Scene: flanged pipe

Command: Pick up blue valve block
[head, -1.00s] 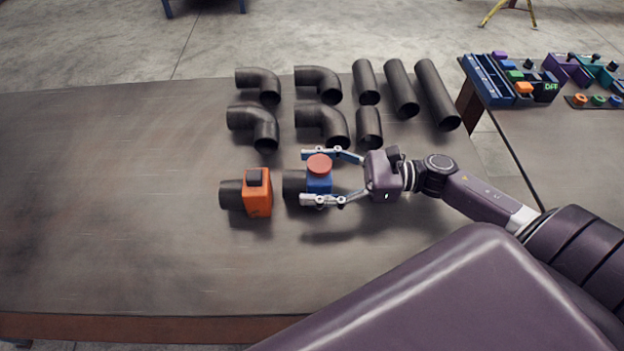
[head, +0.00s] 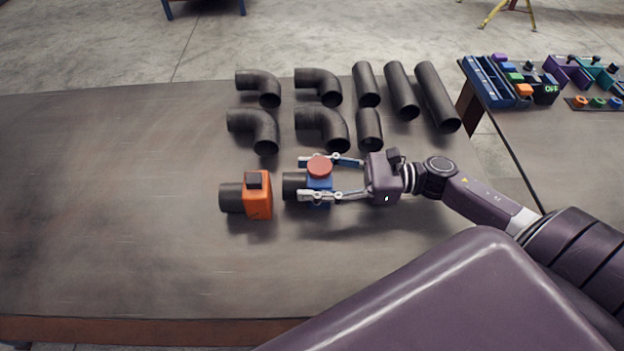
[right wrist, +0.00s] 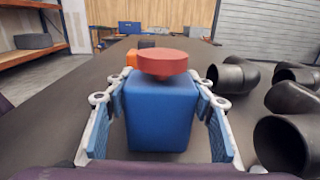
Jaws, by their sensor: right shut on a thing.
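The blue valve block (head: 320,184) has a round red knob on top and a dark pipe stub on its left side. It stands upright on the table (head: 120,240). My right gripper (head: 313,178) reaches in from the right, its two fingers on the far and near sides of the block, shut on it. In the right wrist view the blue valve block (right wrist: 160,112) fills the space between the fingers, with the red knob above. I cannot tell whether the block has left the table. My left gripper is out of view.
An orange valve block (head: 257,198) with a pipe stub stands just left of the blue one. Black elbows (head: 322,122) and straight pipes (head: 401,90) lie behind. A second table (head: 560,150) at the right holds colourful parts. The table's left side is clear.

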